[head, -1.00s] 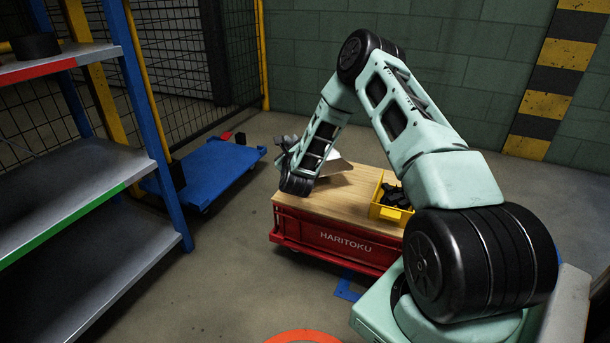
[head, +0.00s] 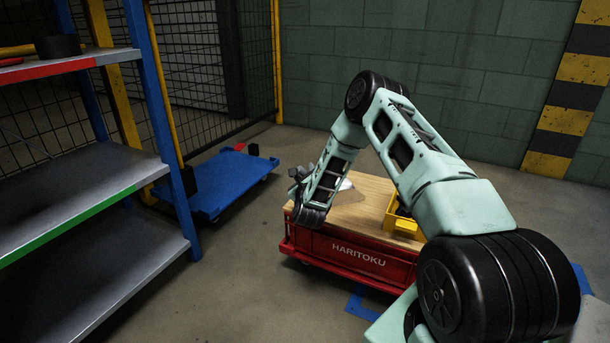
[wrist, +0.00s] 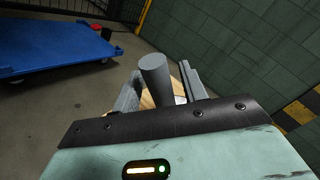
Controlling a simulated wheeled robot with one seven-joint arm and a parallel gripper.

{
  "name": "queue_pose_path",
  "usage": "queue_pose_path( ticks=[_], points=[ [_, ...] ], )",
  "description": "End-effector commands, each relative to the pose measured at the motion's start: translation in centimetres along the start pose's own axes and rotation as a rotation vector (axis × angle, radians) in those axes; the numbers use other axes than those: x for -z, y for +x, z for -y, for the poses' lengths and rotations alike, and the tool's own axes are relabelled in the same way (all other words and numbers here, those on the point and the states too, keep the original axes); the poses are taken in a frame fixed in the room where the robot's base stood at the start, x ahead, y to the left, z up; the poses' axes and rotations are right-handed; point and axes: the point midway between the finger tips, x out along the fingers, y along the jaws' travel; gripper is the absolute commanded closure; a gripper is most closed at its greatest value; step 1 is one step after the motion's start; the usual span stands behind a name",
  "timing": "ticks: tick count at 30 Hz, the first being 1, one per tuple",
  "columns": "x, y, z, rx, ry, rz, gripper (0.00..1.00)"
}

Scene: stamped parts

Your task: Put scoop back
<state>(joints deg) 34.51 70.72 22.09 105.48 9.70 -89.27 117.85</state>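The scoop has a thick grey cylindrical handle and a pale metal pan. Its handle (wrist: 156,78) shows in the wrist view, standing between my two fingers with its end towards the top. In the head view its pan (head: 346,186) shows over the left part of the wooden cart top, partly behind my wrist. My gripper (wrist: 161,92) is around the handle. Wood and pale metal show in gaps between handle and fingers, so the fingers look open. In the head view my gripper (head: 299,180) is at the cart's left end. Whether the pan touches the wood is hidden.
The red cart (head: 350,256) carries a yellow bin (head: 404,224), mostly behind my arm. A blue platform dolly (head: 222,182) stands left of it, also in the wrist view (wrist: 45,48). A shelf rack (head: 75,185) is at the left. Bare floor lies between rack and cart.

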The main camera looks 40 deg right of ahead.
Motion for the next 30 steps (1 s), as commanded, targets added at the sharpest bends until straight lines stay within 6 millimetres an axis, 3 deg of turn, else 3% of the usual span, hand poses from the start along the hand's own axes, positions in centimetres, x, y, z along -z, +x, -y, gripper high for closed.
queue_pose_path(
  ticks=[11, 14, 24, 30],
  points=[
    [-0.3, -0.3, 0.2, -0.001, 0.0, -0.001, 0.56],
    [-0.4, -1.6, 0.3, -0.003, 0.0, -0.002, 0.56],
    [-0.4, -8.6, 0.3, -0.004, 0.0, -0.003, 0.56],
    [-0.3, -11.3, 0.2, -0.003, 0.0, -0.002, 0.56]
  ],
)
